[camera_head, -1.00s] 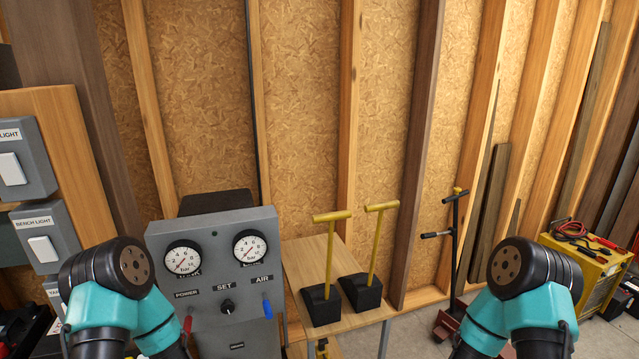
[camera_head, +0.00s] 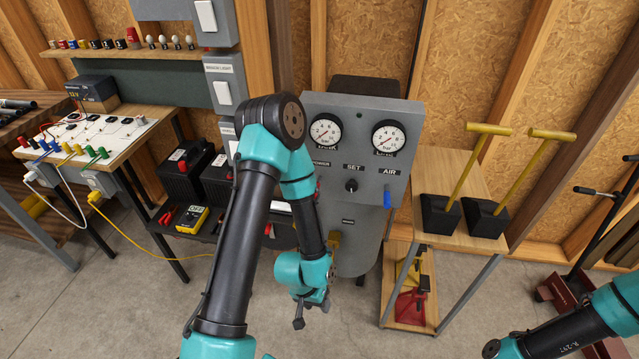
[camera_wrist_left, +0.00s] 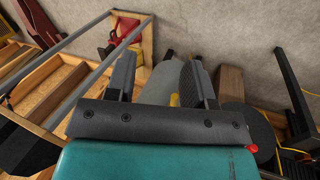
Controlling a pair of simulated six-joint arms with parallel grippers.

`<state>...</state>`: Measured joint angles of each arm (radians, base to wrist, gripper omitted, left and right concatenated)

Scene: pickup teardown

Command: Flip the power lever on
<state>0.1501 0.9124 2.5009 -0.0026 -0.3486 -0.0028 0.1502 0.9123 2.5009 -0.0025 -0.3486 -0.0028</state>
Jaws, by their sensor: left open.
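The grey control panel (camera_head: 375,105) stands ahead with two gauges, a SET knob (camera_head: 351,185) and a blue AIR lever (camera_head: 387,198). Its POWER label (camera_head: 321,163) shows beside my left arm; the lever under it is hidden behind that arm in the head view. My left gripper (camera_head: 312,311) hangs low, below and in front of the panel, open and empty. In the left wrist view its fingers (camera_wrist_left: 163,75) are spread, with a grey rounded body beyond them. A small red piece (camera_wrist_left: 252,148) shows at lower right there; I cannot tell what it is. My right gripper is not in view.
Right of the panel, a wooden stand (camera_head: 445,165) bears two black boxes with yellow T-handles. Left are a shelf with black batteries (camera_head: 186,167), a yellow meter (camera_head: 192,219) and a wiring bench (camera_head: 85,135). The concrete floor (camera_head: 150,310) in front is open.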

